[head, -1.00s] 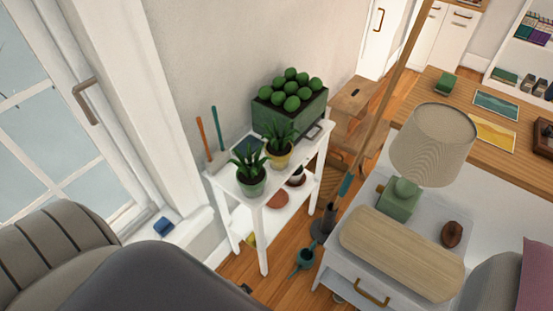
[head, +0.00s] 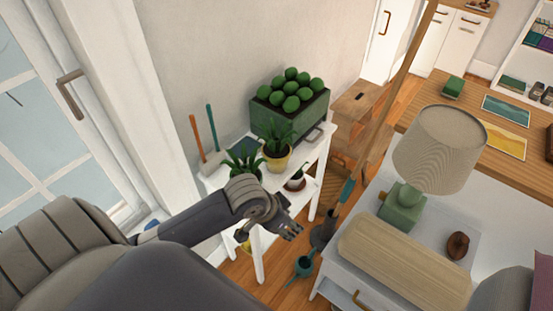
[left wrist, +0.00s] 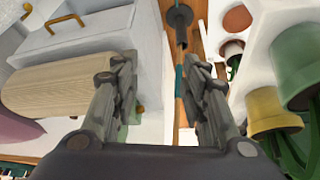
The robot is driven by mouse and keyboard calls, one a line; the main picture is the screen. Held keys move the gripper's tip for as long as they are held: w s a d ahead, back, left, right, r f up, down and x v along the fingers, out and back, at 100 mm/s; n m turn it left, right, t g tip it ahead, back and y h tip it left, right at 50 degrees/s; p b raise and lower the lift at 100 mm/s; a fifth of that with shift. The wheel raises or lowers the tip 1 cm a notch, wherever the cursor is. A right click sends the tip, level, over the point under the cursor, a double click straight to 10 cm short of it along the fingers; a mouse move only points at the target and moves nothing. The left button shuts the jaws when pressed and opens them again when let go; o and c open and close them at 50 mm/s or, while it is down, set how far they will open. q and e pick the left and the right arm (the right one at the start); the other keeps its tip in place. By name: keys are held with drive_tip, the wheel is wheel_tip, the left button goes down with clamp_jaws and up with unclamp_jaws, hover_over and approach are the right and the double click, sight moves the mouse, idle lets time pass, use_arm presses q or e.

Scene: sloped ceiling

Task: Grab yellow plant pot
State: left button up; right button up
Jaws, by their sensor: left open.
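The yellow plant pot (head: 277,164) holds a spiky green plant and stands upright on the top of a white shelf stand (head: 309,158). In the left wrist view the yellow pot (left wrist: 270,112) is at the right, outside the fingers. My left gripper (head: 292,232) is in front of the stand, nearer to me than the pot and apart from it. It also shows in the left wrist view (left wrist: 160,66), open and empty. A green pot (left wrist: 300,62) with a plant stands beside the yellow one; in the head view my left wrist mostly hides it. My right gripper is not in view.
A green planter (head: 300,118) with round plants stands behind the yellow pot. Hand tools (head: 205,140) stand at the stand's left end. A small pot (head: 296,182) is on the lower shelf. A white cabinet with a lamp (head: 437,148) is to the right.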

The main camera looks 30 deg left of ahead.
use_arm(q)
drive_tip(key=w+a+r, duration=0.4)
drive_tip(key=w+a, duration=0.3)
drive_tip(key=w, duration=0.1)
drive_tip(key=n+t+y, duration=0.1)
drive_tip(key=n, duration=0.2)
approach(277, 140)
drive_tip(key=x, duration=0.3)
drive_tip(key=shift+s+d+f, duration=0.1)
drive_tip(key=shift+s+f, duration=0.1)
drive_tip(key=shift+f, duration=0.3)
drive_tip(key=shift+w+p+x, duration=0.2)
drive_tip(key=shift+p+x, duration=0.5)
drive_tip(key=shift+x, duration=2.15)
drive_tip(key=shift+r, duration=0.15)
clamp_jaws()
drive_tip(key=shift+r, duration=0.15)
